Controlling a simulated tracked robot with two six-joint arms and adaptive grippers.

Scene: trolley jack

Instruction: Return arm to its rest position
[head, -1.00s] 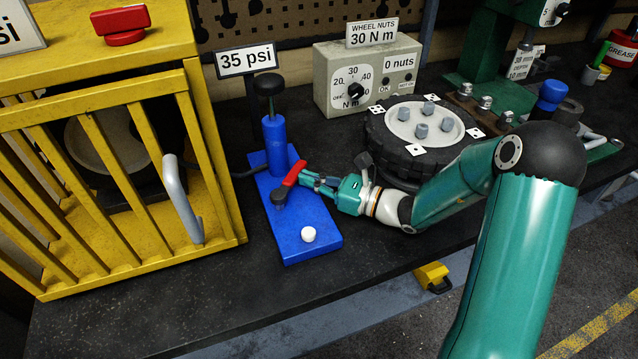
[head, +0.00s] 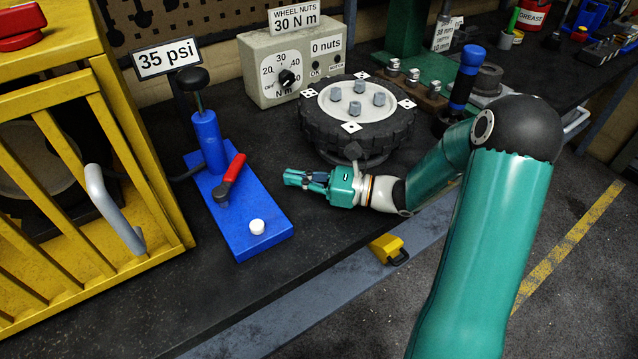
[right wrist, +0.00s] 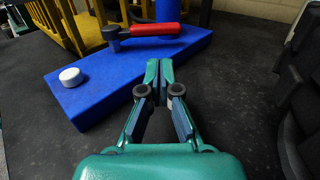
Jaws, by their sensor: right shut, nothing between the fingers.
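My right gripper (head: 298,178) is shut and empty, held over the bench to the right of the blue pump base. In the right wrist view its fingertips (right wrist: 159,70) meet with nothing between them. My right arm (head: 440,170) reaches in from the lower right. A red lever (head: 235,167) on a dark pivot stands on the blue base (head: 262,210), apart from the gripper. It also shows in the right wrist view (right wrist: 155,29). My left gripper is not in view.
A yellow cage (head: 150,150) stands at the left. A tyre with a wheel (head: 355,125) lies behind my gripper. A grey wheel-nut box (head: 262,75) is at the back. A white knob (head: 257,227) sits on the blue base. Bench between base and front edge is clear.

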